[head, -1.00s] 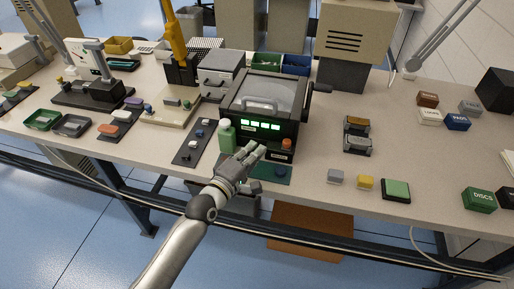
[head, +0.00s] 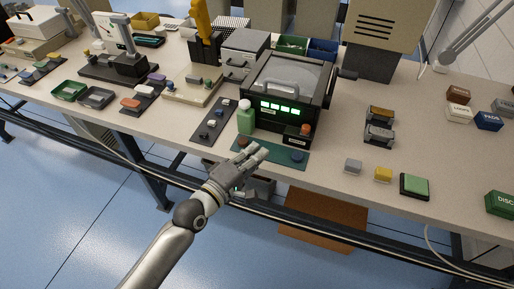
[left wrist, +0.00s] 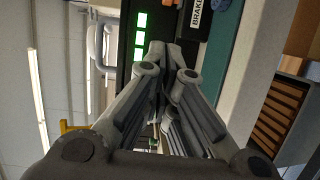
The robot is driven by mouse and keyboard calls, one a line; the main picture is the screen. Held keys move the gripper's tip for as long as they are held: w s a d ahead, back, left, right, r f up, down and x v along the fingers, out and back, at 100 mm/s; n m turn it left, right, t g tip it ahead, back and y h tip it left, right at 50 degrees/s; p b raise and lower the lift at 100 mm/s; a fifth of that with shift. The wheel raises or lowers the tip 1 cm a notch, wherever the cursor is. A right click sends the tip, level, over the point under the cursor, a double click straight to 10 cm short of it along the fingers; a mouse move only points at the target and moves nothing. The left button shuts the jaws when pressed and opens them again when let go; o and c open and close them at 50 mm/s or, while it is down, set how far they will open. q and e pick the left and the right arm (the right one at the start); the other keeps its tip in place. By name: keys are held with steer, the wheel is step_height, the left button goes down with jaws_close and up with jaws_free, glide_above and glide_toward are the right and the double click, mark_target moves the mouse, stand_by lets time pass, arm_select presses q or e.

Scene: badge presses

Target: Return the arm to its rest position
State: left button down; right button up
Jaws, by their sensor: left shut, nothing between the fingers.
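My left gripper (head: 256,154) is shut and empty. In the head view it hangs in front of the bench's front edge, near the green mat (head: 272,147) before a black machine (head: 290,92) with lit green displays. Its arm comes up from the bottom left. In the left wrist view the closed fingers (left wrist: 168,60) point toward the machine's green lights (left wrist: 138,36); the fingers hold nothing. My right gripper does not show.
A green bottle (head: 245,117) stands left of the machine, close to my gripper. A grey block (head: 353,166), a yellow block (head: 383,174) and a green pad (head: 414,186) lie to the right on the bench (head: 330,150). The floor (head: 90,200) in front is free.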

arm_select(q)
steer(key=s+a+f+m+g+y, duration=0.55)
steer(key=s+a, duration=0.35)
steer(key=s, duration=0.3)
steer(key=s+a+f+m+g+y, duration=0.6)
steer(key=s+a, duration=0.3)
steer(key=s, duration=0.4)
step_height(320, 180, down, 26)
steer(key=s+m+h, duration=0.1)
steer(key=s, duration=0.1)
steer(key=s+a+f+g, duration=0.1)
steer(key=s+a+f, duration=0.2)
steer(key=s+f, duration=1.3)
steer(key=shift+s+a+f+g, duration=0.15)
steer(key=shift+s+f+g, duration=0.15)
steer(key=shift+g, duration=0.05)
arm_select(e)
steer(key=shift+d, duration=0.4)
